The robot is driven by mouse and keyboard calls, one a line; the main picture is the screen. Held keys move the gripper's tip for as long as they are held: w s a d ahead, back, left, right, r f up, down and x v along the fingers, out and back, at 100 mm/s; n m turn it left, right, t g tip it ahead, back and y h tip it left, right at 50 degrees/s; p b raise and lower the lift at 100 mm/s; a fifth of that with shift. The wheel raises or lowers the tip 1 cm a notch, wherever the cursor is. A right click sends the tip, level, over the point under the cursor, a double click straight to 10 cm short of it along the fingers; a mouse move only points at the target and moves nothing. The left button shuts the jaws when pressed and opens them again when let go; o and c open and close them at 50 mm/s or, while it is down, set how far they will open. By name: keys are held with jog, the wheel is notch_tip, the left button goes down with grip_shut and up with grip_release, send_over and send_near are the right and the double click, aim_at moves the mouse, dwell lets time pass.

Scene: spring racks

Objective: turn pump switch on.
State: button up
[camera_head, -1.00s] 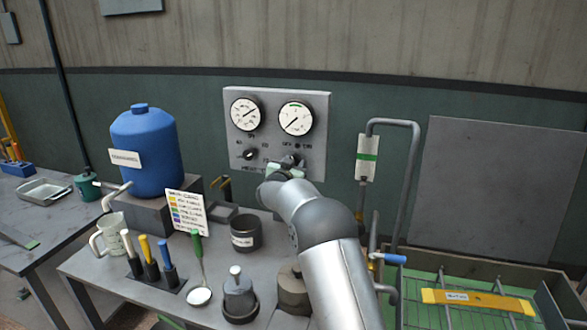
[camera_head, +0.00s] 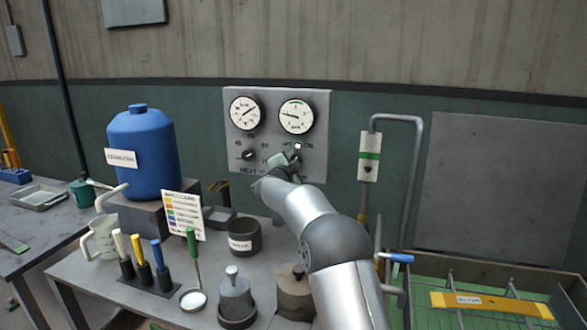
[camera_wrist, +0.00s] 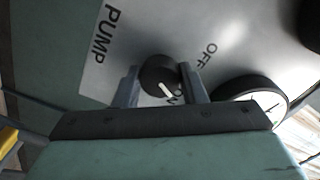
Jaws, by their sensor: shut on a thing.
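The pump switch (camera_wrist: 158,76) is a round black knob with a white pointer line, on the grey control panel (camera_head: 234,165). In the wrist view the panel reads PUMP, OFF and ON, and the pointer is turned toward the ON lettering. My gripper (camera_wrist: 160,84) has a finger on each side of the knob and is shut on it. In the head view my gripper (camera_head: 284,166) is at the lower right of the panel and hides most of the knob. A small green-white lamp (camera_head: 298,146) is lit just above it.
Two gauges sit above, a left gauge (camera_head: 245,113) and a right gauge (camera_head: 296,117). A second knob (camera_head: 249,155) is at the panel's left. A blue tank (camera_head: 145,152), a black cup (camera_head: 244,236) and weights stand left of my arm. A bent pipe (camera_head: 417,180) rises at right.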

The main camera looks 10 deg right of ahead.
jog(key=shift+m, duration=0.5)
jog(key=o, duration=1)
jog(key=b+v, duration=0.4)
jog(key=v, duration=1.3)
jog(key=shift+s+a, duration=0.15)
jog(key=shift+s, duration=0.05)
